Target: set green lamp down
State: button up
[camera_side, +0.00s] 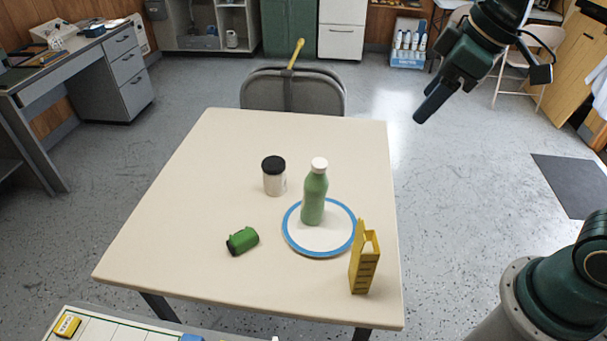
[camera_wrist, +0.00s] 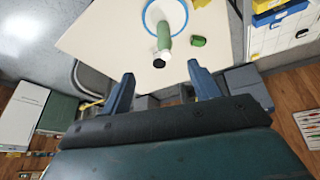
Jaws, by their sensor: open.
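The green lamp (camera_side: 242,240) is a small green block with dark ends, lying on the table at the front left of the plate. It also shows in the wrist view (camera_wrist: 197,40), on the table near the edge of a blue-rimmed plate. My gripper (camera_side: 432,103) is high above the floor beyond the table's far right corner, well away from the lamp. In the wrist view its two blue fingers (camera_wrist: 160,72) are spread wide with nothing between them.
The beige table (camera_side: 190,200) holds a white plate with a blue rim (camera_side: 290,238), a green bottle (camera_side: 314,195) on it, a black-lidded jar (camera_side: 274,177) and a yellow holder (camera_side: 364,262). A grey chair (camera_side: 265,92) stands behind. The table's left part is clear.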

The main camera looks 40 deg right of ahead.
jog(key=s+d+f+m+t+h, duration=0.1)
jog(key=s+d+m, duration=0.3)
jog(key=s, duration=0.8)
jog(key=shift+s+d+f+m, duration=0.15)
jog(key=shift+d+f+m, duration=0.3)
jog(key=shift+m, duration=0.15)
